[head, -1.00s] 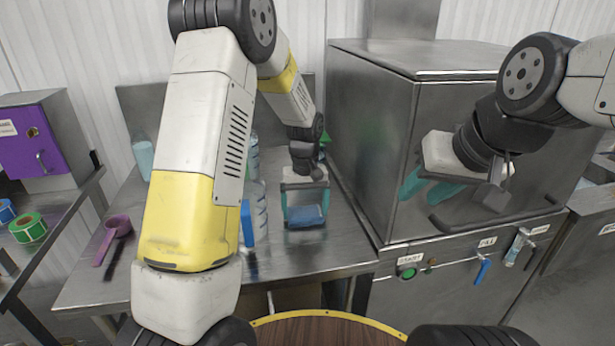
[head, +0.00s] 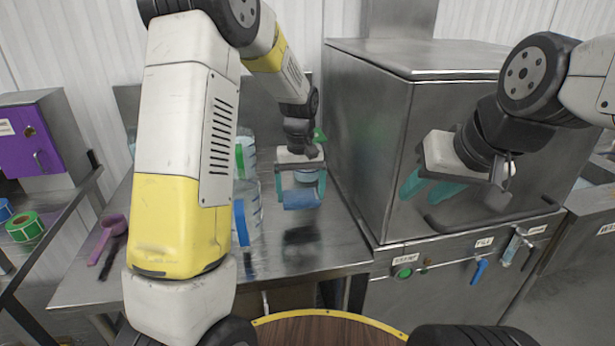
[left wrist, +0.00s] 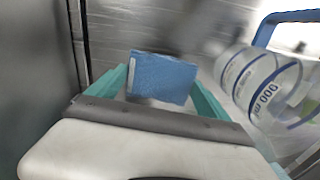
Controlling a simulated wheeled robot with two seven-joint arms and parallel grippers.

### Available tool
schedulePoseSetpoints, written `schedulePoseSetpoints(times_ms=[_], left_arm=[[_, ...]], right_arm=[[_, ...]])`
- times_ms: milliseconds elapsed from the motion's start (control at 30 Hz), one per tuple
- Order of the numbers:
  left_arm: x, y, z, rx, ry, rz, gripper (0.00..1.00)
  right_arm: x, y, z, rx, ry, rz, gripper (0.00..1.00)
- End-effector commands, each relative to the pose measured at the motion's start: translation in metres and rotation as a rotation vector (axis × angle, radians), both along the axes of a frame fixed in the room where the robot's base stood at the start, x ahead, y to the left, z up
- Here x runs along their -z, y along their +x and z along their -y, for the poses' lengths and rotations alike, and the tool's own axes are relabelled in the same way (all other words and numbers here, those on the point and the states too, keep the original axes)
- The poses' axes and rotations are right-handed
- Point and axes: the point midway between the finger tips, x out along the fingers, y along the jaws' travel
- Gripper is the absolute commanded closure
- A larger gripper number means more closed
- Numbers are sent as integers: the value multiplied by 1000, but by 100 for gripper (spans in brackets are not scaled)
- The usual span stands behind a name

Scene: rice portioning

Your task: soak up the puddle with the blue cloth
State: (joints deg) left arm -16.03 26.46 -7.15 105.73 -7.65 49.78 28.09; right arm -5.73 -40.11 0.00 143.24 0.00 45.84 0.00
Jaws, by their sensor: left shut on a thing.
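My left gripper (head: 301,196) is shut on the blue cloth (head: 301,199) and holds it above the steel table (head: 330,250), with a dark reflection below it. In the left wrist view the blue cloth (left wrist: 162,78) sits between the two teal fingers of the left gripper (left wrist: 160,90). My right gripper (head: 424,188) is in front of the steel cabinet, its teal fingers apart and nothing between them. I cannot make out the puddle on the shiny table top.
Clear jugs (head: 248,215) with blue handles stand left of the cloth; one shows close by in the left wrist view (left wrist: 265,85). A purple scoop (head: 108,235) lies at the table's left. The steel cabinet (head: 375,130) bounds the right side. The table front is clear.

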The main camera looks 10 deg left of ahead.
Motion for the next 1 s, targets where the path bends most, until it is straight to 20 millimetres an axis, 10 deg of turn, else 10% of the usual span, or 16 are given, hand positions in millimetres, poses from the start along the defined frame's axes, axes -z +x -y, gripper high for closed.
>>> schedulePoseSetpoints(times_ms=[1000], left_arm=[[-23, -2, -6, 0, 0, 0, 55]], right_arm=[[0, 0, 0, 0, 0, 0, 64]])
